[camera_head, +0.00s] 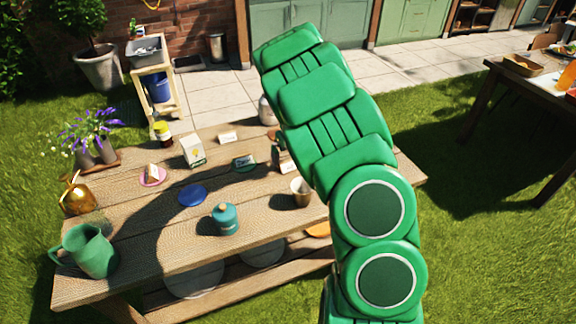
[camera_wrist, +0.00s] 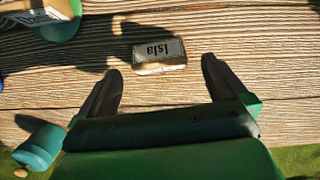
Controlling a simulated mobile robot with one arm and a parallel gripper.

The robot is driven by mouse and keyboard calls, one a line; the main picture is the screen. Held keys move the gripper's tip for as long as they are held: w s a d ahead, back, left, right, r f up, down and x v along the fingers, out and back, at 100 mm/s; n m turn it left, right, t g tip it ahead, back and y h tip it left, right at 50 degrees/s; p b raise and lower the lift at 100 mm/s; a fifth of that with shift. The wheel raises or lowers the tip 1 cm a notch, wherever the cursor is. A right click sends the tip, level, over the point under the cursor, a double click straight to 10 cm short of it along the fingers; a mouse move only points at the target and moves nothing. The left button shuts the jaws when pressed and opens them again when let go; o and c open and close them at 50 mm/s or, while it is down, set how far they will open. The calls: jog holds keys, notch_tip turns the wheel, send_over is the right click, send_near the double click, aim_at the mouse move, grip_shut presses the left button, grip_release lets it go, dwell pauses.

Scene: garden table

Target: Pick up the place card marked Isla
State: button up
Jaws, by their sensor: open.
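The place card marked Isla (camera_wrist: 159,54) stands on the wooden table in the wrist view, its lettering upside down on a grey face. My gripper (camera_wrist: 161,68) is open, with one dark finger to the left and one to the right. The card lies just beyond the fingertips, roughly centred between them, and nothing is held. In the head view my green arm hides the gripper.
The table (camera_head: 140,262) also holds a teal pot (camera_head: 225,219), a blue disc (camera_head: 193,195), a cup (camera_head: 301,192), a carton (camera_head: 192,151) and a green jug (camera_head: 91,250). In the wrist view, a teal object (camera_wrist: 40,146) is at lower left. Bare planks surround the card.

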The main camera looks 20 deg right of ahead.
aim_at(288, 161)
jog(key=shift+w+a+f, duration=0.1)
jog(key=shift+w+f, duration=0.05)
jog(key=shift+f, duration=0.85)
jog(key=shift+w+f, duration=0.1)
jog(key=shift+f, duration=0.85)
jog(key=shift+c, duration=0.2)
jog(key=c, duration=1)
jog(key=shift+r, duration=0.1)
jog(key=shift+r, duration=0.4)
notch_tip(288, 161, up, 2)
jog(key=s+a+r, duration=0.1)
jog(key=s+r, duration=0.2)
jog(key=s, duration=0.1)
jog(key=s+a+r, duration=0.1)
jog(key=s+r, duration=0.2)
jog(key=s, duration=0.2)
jog(key=s+a+r, duration=0.1)
jog(key=s+r, duration=0.3)
jog(key=shift+s+a, duration=0.1)
jog(key=shift+s, duration=0.2)
